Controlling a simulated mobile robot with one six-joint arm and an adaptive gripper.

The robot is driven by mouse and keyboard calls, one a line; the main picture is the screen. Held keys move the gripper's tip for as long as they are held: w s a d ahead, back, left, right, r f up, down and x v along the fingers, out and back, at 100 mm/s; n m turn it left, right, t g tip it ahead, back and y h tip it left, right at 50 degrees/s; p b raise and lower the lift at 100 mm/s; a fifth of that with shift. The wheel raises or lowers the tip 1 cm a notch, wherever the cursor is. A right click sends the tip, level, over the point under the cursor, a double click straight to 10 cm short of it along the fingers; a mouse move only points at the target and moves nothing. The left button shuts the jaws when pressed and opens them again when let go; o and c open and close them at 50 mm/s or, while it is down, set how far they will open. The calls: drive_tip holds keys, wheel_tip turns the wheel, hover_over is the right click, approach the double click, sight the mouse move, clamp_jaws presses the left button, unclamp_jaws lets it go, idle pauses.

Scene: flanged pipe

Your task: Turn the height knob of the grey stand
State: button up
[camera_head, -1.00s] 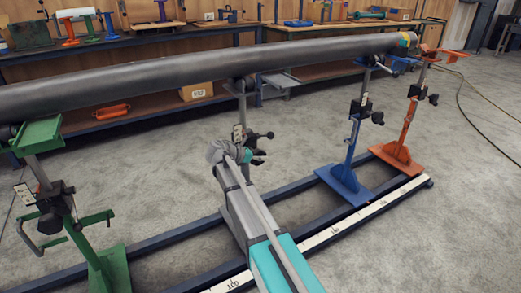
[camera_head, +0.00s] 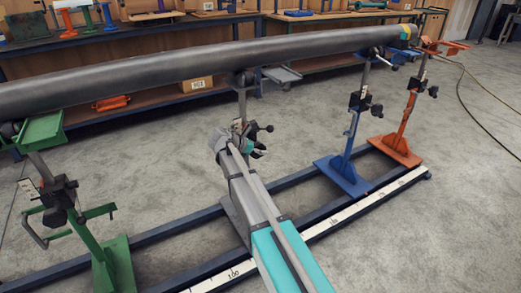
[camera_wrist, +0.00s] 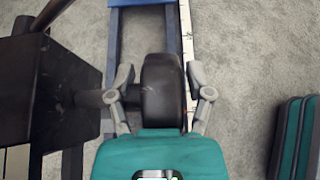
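The grey stand (camera_head: 242,105) stands under the middle of the long pipe. A black lever or knob (camera_head: 268,128) sticks out to the right of its clamp. My gripper (camera_head: 257,150) is at the clamp, just below that, and the arm hides much of the lower stand. In the wrist view a black knob (camera_wrist: 162,90) sits on a shaft from a black block (camera_wrist: 60,95) at the left. The gripper's two grey fingers (camera_wrist: 160,82) stand apart on either side of the knob. Small gaps seem to show between fingers and knob.
Blue floor rails (camera_head: 180,235) carry the stands. Workbenches line the back.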

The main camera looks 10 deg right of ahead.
drive_tip(key=shift+f+h+b, duration=0.15)
drive_tip(key=shift+h+b, duration=0.25)
drive_tip(key=shift+b, duration=0.45)
